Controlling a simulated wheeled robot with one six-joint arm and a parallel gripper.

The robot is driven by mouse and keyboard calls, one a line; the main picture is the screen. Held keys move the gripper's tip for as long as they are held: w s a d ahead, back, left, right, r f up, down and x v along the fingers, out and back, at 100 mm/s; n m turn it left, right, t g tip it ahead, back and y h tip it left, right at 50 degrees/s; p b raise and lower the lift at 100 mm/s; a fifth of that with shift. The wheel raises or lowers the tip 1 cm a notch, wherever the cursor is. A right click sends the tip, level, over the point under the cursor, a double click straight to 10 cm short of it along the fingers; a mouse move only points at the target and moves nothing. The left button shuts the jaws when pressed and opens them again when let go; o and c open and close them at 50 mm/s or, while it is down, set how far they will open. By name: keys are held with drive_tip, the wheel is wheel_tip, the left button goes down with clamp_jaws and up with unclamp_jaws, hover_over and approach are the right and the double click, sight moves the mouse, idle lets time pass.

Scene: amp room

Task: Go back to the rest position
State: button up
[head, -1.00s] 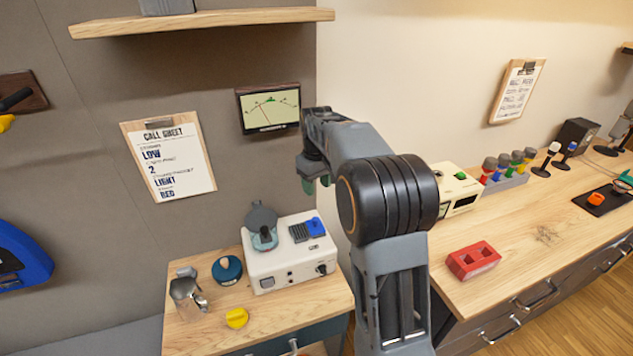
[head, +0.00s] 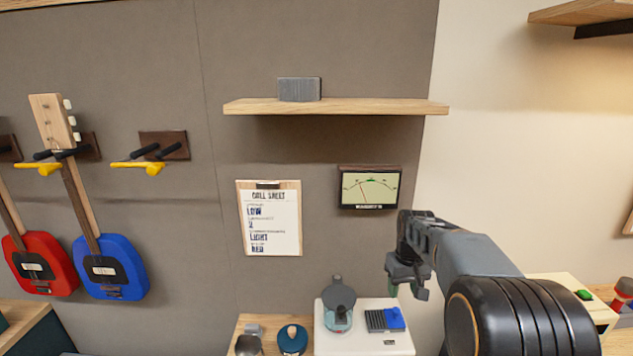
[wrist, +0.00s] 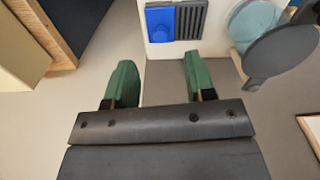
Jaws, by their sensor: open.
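My gripper (head: 408,290) hangs in the air in the head view, in front of the wall and above the right part of the white device (head: 360,342). In the wrist view its two green fingers (wrist: 158,85) stand wide apart with nothing between them. The white device also shows at the top of the wrist view, with a blue switch (wrist: 160,22) and a grey ribbed pad (wrist: 191,20). A round teal and grey part (wrist: 270,40) is to the right of them. The fingers look clear of the device.
A wooden shelf (head: 335,107) with a grey box (head: 299,89) is on the wall. Below it are a call sheet (head: 270,220) and a meter display (head: 370,189). Red (head: 38,265) and blue (head: 112,268) guitars hang at left. A dark blue round object (head: 292,340) stands beside the device.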

drive_tip(key=s+a+r+t, duration=0.1)
drive_tip(key=s+a+t, duration=0.1)
drive_tip(key=s, duration=0.8)
drive_tip(key=s+a+r+m+t, duration=0.1)
drive_tip(key=s+a, duration=0.4)
drive_tip(key=s, duration=0.5)
drive_tip(key=shift+s+r+t, duration=0.25)
drive_tip(key=shift+t, duration=0.35)
idle(1.2)
drive_tip(key=shift+d, duration=0.1)
drive_tip(key=shift+c, duration=0.7)
drive_tip(key=shift+d, duration=0.1)
